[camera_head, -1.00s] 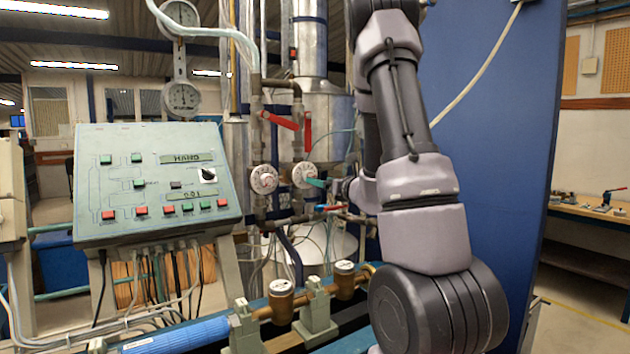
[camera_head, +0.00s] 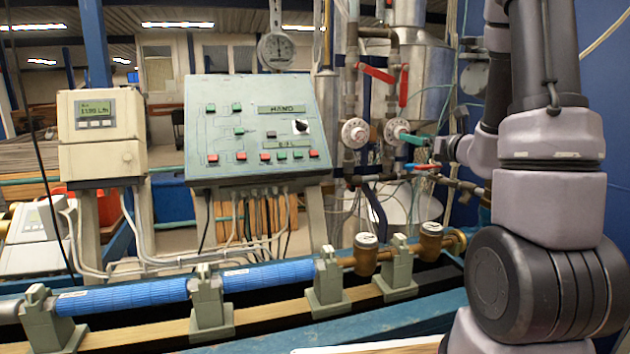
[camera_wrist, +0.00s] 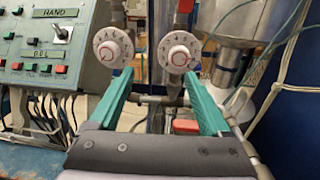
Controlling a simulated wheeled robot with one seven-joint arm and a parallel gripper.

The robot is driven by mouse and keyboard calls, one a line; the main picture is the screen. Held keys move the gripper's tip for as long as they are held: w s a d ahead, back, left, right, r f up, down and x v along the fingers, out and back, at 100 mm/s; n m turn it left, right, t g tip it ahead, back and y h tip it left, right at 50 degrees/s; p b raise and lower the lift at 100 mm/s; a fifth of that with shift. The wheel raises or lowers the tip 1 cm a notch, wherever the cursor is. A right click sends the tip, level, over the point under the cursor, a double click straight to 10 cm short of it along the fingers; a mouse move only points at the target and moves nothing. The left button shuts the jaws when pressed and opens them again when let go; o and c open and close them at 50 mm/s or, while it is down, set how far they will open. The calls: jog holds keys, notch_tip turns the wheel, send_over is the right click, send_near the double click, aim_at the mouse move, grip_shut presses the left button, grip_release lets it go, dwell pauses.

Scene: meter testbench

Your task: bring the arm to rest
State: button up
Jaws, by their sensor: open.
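My gripper (camera_wrist: 159,95) is open and empty in the wrist view, its two green fingers spread apart and pointing at the pipework. In the head view my gripper (camera_head: 418,145) shows small, a green finger close to the right white dial (camera_head: 397,131). In the wrist view the left dial (camera_wrist: 112,47) stands just beyond the left fingertip, and the right dial (camera_wrist: 179,53) shows between the fingers. I cannot tell whether a fingertip touches a dial. My arm reaches forward along the right side of the head view.
A sloped control panel (camera_head: 258,128) stands left of the dials. Red lever handles (camera_head: 376,74) sit above them. A blue pipe (camera_head: 265,275) on grey clamps runs along the bench below. A meter box (camera_head: 101,133) stands at the left. A blue wall (camera_head: 595,110) is behind my arm.

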jog(key=s+a+r+n+g+y, duration=0.3)
jog(key=s+a+n+g+y, duration=0.15)
jog(key=s+a+n, duration=0.35)
jog(key=s+a+r+n+g+y, duration=0.3)
jog(key=s+a+n+g, duration=0.2)
jog(key=a+n, duration=0.3)
jog(key=s+a+f+n+g+h, duration=0.1)
jog(key=s+f+n+g+h, duration=0.15)
jog(key=s+n+h, duration=0.55)
jog(key=s+d+r+n+t+h, duration=0.2)
jog(key=s+d+r+n, duration=0.1)
jog(key=s+d+n, duration=0.2)
jog(key=shift+d+r+h, duration=0.25)
jog(key=shift+d+h, duration=0.1)
jog(key=shift+d, duration=0.05)
dwell(1.0)
